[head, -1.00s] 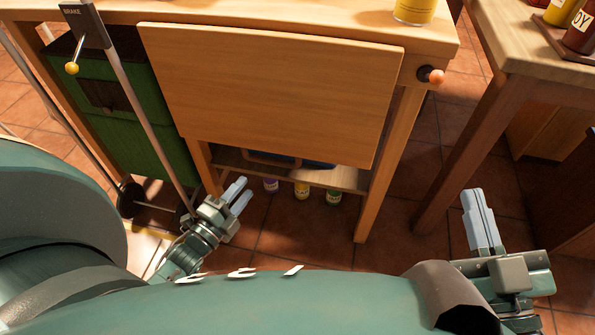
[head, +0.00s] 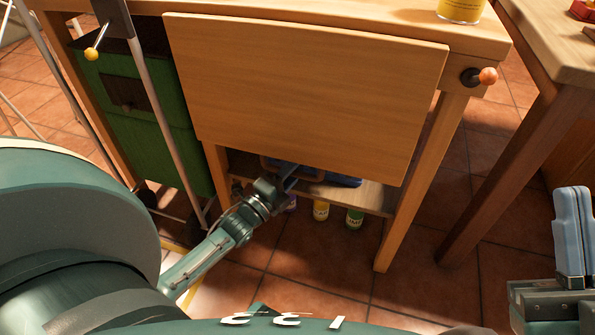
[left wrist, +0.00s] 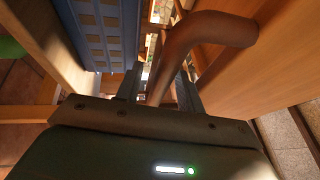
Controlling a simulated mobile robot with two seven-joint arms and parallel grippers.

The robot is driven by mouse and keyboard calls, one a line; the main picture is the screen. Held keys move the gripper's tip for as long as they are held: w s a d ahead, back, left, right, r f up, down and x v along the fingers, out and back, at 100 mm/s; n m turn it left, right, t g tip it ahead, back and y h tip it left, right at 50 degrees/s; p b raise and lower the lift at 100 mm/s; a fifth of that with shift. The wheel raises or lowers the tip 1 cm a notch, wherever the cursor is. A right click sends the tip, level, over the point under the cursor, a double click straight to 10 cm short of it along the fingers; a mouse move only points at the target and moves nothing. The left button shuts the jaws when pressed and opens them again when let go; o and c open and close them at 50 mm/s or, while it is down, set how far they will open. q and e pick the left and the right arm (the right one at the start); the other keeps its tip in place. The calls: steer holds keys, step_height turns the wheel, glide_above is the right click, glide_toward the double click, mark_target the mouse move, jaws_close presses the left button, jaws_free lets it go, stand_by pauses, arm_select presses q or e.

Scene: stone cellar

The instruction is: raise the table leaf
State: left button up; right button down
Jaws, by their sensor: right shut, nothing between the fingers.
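The wooden table leaf (head: 300,95) hangs down, tilted, along the front of the table (head: 300,10). My left gripper (head: 289,176) is at the leaf's lower edge, its fingertips partly hidden there. In the left wrist view the gripper (left wrist: 158,82) is open, with a thick brown bent bar (left wrist: 205,35) running between and above its fingers. The leaf's wood (left wrist: 275,75) fills the right of that view. A knob with an orange end (head: 487,76) sticks out at the table's right front corner. My right gripper (head: 572,190) is shut and empty at the right edge.
A blue crate (left wrist: 100,30) sits on the low shelf (head: 375,198) under the table. Several small bottles (head: 321,211) stand beneath. Another table (head: 560,50) is at right. A yellow tin (head: 460,10) stands on top.

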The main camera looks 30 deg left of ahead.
arm_select(q)
steer(key=shift+w+d+r, duration=0.1)
steer(key=shift+w, duration=0.6)
steer(key=shift+c, duration=0.4)
jaws_close()
